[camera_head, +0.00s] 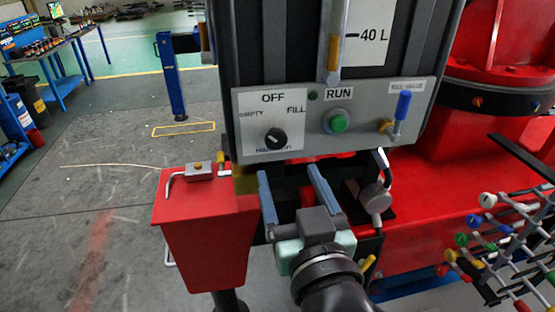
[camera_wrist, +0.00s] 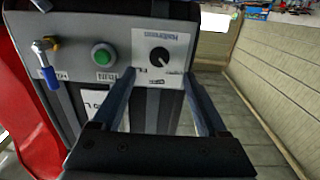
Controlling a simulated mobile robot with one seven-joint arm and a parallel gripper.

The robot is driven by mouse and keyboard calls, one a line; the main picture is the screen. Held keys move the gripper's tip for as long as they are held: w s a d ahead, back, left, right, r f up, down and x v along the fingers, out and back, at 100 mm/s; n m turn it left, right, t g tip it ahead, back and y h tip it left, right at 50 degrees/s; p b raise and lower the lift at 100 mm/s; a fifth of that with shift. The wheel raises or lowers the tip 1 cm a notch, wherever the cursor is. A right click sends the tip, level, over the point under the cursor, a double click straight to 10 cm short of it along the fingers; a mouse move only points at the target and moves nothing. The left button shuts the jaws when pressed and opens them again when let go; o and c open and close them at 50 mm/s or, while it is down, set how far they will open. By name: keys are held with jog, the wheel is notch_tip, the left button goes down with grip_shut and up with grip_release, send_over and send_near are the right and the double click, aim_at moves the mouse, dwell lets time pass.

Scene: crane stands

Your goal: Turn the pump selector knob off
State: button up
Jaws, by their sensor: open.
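The pump selector knob (camera_head: 276,138) is a round black knob on a pale plate marked OFF at the top, EMPTY at left and FILL at right. Its small pale pointer mark seems to face up and left, but the exact angle is hard to tell. The wrist view shows the knob (camera_wrist: 159,56) upside down, ahead of the fingers and roughly centred between them. My gripper (camera_head: 290,174) is open and empty, with its two blue-grey fingers apart just below the panel in the head view. In the wrist view my gripper (camera_wrist: 159,74) touches nothing that I can make out.
A green RUN button (camera_head: 338,122) and a blue-handled valve (camera_head: 402,108) sit right of the knob on the same panel. A red box (camera_head: 205,240) with a metal handle stands below left. A rack with coloured knobs (camera_head: 490,240) is at the lower right. Open floor lies left.

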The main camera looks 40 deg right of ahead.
aim_at(277, 143)
jog(key=x, duration=0.7)
jog(key=shift+w+d+r+b, duration=0.15)
jog(key=shift+w+d+b, duration=0.15)
jog(key=shift+b, duration=0.1)
jog(key=shift+w+d, duration=0.25)
jog(key=shift+w, duration=0.25)
jog(key=shift+c, duration=0.3)
grip_shut()
